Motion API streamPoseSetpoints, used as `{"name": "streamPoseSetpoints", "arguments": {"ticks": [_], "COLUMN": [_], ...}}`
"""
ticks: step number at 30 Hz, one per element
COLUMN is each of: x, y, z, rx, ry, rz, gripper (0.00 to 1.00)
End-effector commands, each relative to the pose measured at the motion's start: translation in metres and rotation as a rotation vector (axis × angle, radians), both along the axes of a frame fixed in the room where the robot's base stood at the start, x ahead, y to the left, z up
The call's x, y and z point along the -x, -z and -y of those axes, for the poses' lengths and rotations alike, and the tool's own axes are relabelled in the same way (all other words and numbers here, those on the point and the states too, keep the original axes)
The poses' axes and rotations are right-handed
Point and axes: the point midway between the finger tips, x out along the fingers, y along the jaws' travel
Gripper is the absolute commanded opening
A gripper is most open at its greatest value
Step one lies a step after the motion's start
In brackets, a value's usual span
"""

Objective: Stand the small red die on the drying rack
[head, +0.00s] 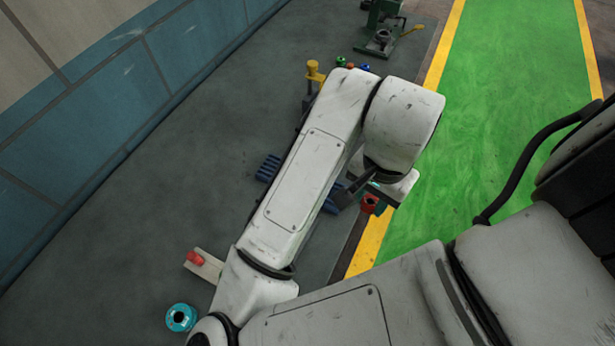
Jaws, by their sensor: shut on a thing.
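The small red die (369,204), a short red ring-like piece with a dark opening, shows just below the white hand at the end of my arm. My gripper (375,194) is shut on it; the fingers are small and partly hidden by the hand and wrist. A blue slatted piece that looks like the drying rack (268,168) lies on the dark grey surface, left of my gripper. My arm covers its middle, and blue also shows on the arm's right side. The die is apart from the rack, near the yellow line.
A red piece (194,258) sits on a pale block at lower left, near a teal ring (181,317). A yellow-topped post (314,72) and small coloured pieces stand beyond my arm. A green machine (382,35) is at the top. Grey surface at left is clear.

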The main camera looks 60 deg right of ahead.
Motion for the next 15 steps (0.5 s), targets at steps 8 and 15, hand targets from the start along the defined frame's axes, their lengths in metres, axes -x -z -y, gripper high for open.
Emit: {"name": "streamPoseSetpoints", "arguments": {"ticks": [8, 15], "x": [-0.011, -0.016], "y": [0.015, 0.016], "z": [0.003, 0.01], "rx": [-0.003, 0.001], "ry": [0.001, 0.009], "rz": [0.002, 0.008], "gripper": [0.01, 0.01]}}
